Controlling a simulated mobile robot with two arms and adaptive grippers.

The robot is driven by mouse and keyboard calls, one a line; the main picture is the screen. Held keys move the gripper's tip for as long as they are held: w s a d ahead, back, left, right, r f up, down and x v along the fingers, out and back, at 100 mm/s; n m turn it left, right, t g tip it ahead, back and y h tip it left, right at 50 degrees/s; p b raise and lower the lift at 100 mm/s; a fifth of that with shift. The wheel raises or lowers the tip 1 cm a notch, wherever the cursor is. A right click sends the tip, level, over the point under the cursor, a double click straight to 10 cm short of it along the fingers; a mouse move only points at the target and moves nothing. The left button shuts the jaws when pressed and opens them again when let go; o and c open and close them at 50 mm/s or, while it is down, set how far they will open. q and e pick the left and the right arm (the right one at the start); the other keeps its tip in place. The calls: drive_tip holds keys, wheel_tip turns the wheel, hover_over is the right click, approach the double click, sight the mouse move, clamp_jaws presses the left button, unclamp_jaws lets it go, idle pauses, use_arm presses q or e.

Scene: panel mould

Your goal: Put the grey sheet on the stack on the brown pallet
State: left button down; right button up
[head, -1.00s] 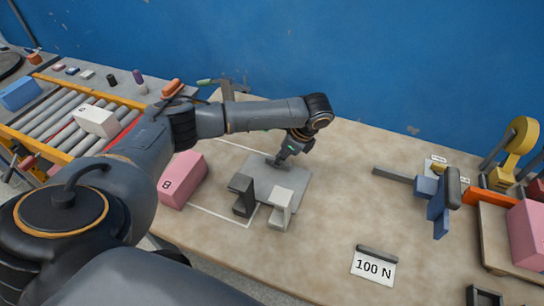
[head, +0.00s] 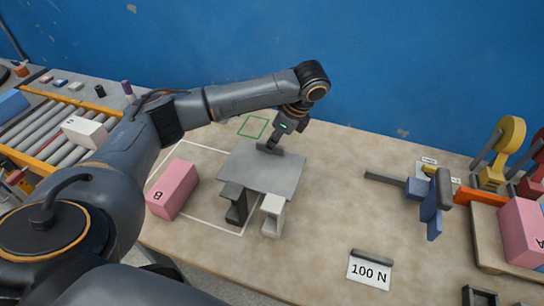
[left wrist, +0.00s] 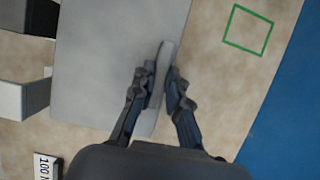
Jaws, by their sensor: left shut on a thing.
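The grey sheet (head: 262,170) is flat and appears raised above the table in the head view. My left gripper (head: 270,148) is shut on a raised grey grip at the sheet's far edge. In the left wrist view the fingers (left wrist: 160,85) close around this grip, and the sheet (left wrist: 105,55) spreads to the left. No stack of sheets on a brown pallet is clearly in view. A brown board (head: 487,240) at the right edge bears a pink block; I cannot tell whether it is the pallet. My right gripper is not in view.
A dark bracket (head: 237,208) and a white bracket (head: 272,222) stand just in front of the sheet. A pink block (head: 172,190) is left of them. A 100 N sign (head: 370,269) stands at the front. A blue clamp-like fixture (head: 432,200) is to the right.

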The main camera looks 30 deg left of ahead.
use_arm(q)
wheel_tip(320, 180, up, 9)
drive_tip(key=shift+f+p, duration=0.15)
drive_tip(key=shift+p, duration=0.95)
drive_tip(key=s+d+f+n+g+h, duration=0.3)
drive_tip(key=s+d+n+h, duration=0.1)
drive_tip(key=s+d+n, duration=0.9)
drive_tip(key=shift+s+n+g, duration=0.3)
drive_tip(key=shift+s+n, duration=0.8)
drive_tip(key=shift+s, duration=0.1)
drive_tip(key=shift+w, duration=0.1)
drive_tip(key=shift+d, duration=0.1)
